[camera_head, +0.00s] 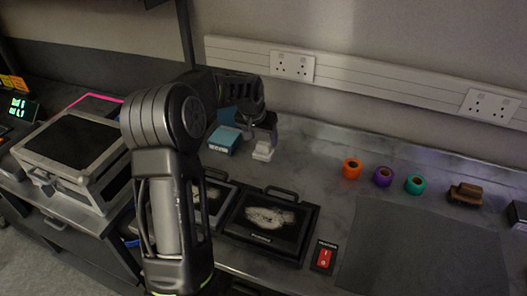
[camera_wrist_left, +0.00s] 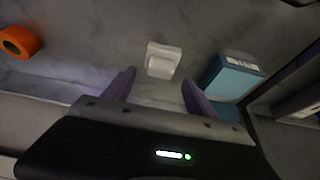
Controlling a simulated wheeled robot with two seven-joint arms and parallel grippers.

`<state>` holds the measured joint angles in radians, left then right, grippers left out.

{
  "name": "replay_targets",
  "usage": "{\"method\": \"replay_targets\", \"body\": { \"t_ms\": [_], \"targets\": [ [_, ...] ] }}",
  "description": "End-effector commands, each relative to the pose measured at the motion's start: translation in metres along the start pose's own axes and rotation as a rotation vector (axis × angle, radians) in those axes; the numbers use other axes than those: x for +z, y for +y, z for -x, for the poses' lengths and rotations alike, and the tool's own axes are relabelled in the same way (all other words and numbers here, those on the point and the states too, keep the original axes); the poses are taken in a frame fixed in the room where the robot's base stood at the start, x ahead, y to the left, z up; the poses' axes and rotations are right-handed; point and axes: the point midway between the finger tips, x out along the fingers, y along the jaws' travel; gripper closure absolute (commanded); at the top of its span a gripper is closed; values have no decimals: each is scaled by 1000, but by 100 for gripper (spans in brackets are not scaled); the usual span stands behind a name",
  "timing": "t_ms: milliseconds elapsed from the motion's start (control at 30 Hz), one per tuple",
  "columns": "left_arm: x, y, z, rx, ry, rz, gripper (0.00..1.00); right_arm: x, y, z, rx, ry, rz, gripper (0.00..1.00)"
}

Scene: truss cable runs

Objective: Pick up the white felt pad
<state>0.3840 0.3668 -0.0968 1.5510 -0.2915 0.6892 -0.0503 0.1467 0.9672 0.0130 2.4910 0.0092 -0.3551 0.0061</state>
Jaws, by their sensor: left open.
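The white felt pad (camera_head: 263,151) is a small pale block on the grey worktop, beside a teal box (camera_head: 224,139). In the left wrist view the white pad (camera_wrist_left: 163,58) lies just beyond the fingertips, roughly in line with the gap between them. My left gripper (camera_head: 265,130) is open and above or behind the pad; its fingers (camera_wrist_left: 158,82) stand apart with nothing between them. The head view does not show clearly how high the fingers are above the worktop. The right gripper is in no view.
The teal box (camera_wrist_left: 232,75) stands close to the right finger in the wrist view. Orange (camera_head: 352,169), purple (camera_head: 383,176) and green (camera_head: 415,184) tape rolls stand to the right. Black trays (camera_head: 306,222) lie in front, and a silver case (camera_head: 108,178) at left. The wall is behind.

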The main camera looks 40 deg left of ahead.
Motion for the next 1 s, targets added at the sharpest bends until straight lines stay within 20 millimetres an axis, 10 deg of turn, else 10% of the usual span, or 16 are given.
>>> {"method": "replay_targets", "body": {
  "t_ms": [400,1000],
  "targets": [
    [0,0,-48,0,-2,0,34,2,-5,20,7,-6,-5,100],
    [0,0,-50,0,-1,0,34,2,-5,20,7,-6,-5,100]
  ]
}}
